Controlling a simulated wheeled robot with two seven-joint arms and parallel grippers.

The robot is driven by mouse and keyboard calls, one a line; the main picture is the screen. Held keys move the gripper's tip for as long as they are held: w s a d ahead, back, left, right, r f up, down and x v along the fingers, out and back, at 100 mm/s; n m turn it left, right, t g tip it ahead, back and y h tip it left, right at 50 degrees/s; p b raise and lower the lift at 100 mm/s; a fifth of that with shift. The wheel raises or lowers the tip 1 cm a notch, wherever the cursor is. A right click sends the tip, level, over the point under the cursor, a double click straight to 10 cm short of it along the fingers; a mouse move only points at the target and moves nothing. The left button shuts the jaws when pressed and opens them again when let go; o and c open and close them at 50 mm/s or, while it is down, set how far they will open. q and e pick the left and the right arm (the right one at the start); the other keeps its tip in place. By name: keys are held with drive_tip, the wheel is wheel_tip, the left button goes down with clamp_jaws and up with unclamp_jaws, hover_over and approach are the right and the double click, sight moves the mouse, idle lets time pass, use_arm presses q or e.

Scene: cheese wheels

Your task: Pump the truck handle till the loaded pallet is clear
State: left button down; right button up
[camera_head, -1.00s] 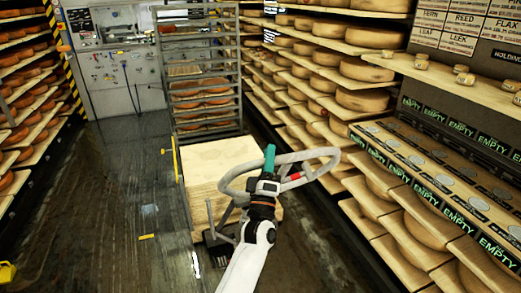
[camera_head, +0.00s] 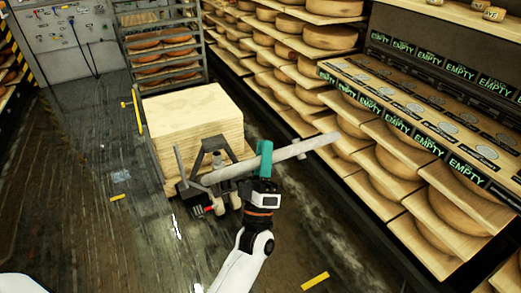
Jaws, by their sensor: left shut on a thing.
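The truck handle (camera_head: 312,146) is a grey bar, now seen nearly edge-on and slanting up to the right. My left gripper (camera_head: 265,155), with teal fingers, is shut on it near its middle. The pallet truck (camera_head: 207,158) stands behind the handle, its dark frame and base low to the floor. The load (camera_head: 197,118) is a pale wooden block on the pallet, in front of the truck. The pallet's underside is mostly hidden, so I cannot tell whether there is a gap to the floor. My right gripper is not in view.
A metal rack (camera_head: 165,52) with orange cheese wheels stands behind the load. Shelves of cheese wheels (camera_head: 330,38) line the right side, near the handle's right end. The dark wet floor (camera_head: 80,150) on the left is mostly open, with yellow marks.

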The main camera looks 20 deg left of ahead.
use_arm(q)
drive_tip(key=shift+d, duration=0.1)
drive_tip(key=c, duration=1.2)
unclamp_jaws()
drive_tip(key=shift+d, duration=0.15)
